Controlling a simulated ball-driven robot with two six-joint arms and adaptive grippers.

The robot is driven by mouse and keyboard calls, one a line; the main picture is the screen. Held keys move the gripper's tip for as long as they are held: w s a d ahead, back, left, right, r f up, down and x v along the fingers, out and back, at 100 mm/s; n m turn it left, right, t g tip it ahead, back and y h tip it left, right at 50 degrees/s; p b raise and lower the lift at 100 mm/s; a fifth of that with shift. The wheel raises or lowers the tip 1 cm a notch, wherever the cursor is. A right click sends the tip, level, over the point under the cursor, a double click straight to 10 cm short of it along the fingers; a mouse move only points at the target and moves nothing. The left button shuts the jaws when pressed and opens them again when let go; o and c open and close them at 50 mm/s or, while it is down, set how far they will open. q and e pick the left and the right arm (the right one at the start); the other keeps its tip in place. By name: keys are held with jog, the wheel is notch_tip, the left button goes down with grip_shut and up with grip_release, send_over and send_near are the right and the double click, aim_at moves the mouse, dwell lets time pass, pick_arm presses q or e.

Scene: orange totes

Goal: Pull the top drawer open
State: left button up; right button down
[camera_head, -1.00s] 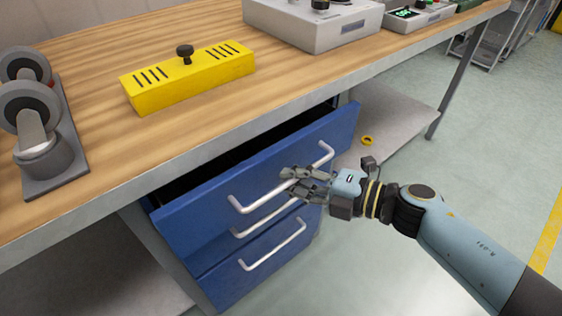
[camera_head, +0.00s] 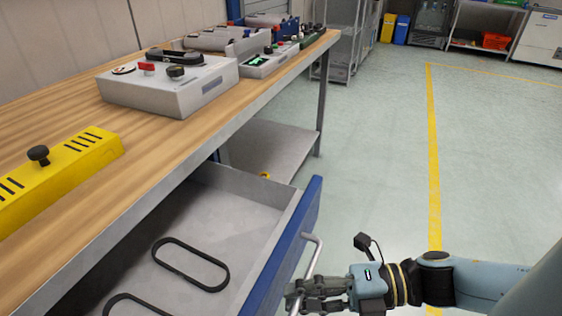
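The top drawer is pulled far out from under the bench; its blue front (camera_head: 284,250) and grey inside show in the head view. Two black oval rings lie in it, one (camera_head: 190,264) whole in view and one (camera_head: 135,305) cut by the lower edge. The silver handle (camera_head: 312,262) runs along the drawer front. My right gripper (camera_head: 300,292) is at the handle's near part, its fingers closed around the bar; the lower fingers are partly cut off by the frame edge. My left gripper is not in view.
The wooden bench (camera_head: 150,150) carries a yellow block with a black knob (camera_head: 62,172), a grey control box (camera_head: 168,84) and a smaller box with a green display (camera_head: 268,60). A low shelf (camera_head: 270,150) is beyond the drawer. Open floor (camera_head: 390,150) lies to the right.

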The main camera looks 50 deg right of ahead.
jog(key=shift+s+d+r, duration=0.1)
jog(key=shift+s+r, duration=0.05)
jog(key=c, duration=1.4)
grip_release()
jog(key=v, duration=1.2)
